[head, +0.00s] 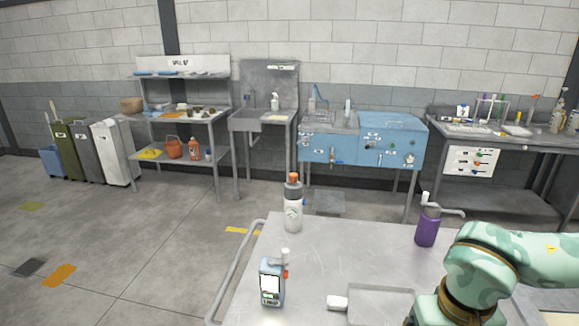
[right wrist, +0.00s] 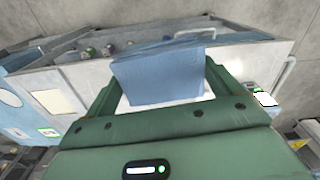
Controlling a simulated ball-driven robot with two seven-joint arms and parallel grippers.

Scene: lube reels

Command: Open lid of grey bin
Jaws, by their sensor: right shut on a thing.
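The grey bin (head: 87,155) stands on the floor at the far left in the head view, between an olive-green bin (head: 68,150) and a white bin (head: 115,153). Its top is small in the view, and I cannot make out the lid's details. My right gripper (right wrist: 160,84) is shut on a folded blue cloth (right wrist: 158,72) in the right wrist view, far from the bins. In the head view only my right arm shows at the lower right; its gripper is out of frame. My left gripper is not in view.
A metal table (head: 340,250) is close in front, holding a white bottle (head: 293,210), a small blue-grey container (head: 271,283) and a purple pump bottle (head: 428,226). Shelves, a sink (head: 262,120) and a blue cabinet (head: 390,143) line the back wall. Floor on the left is largely open.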

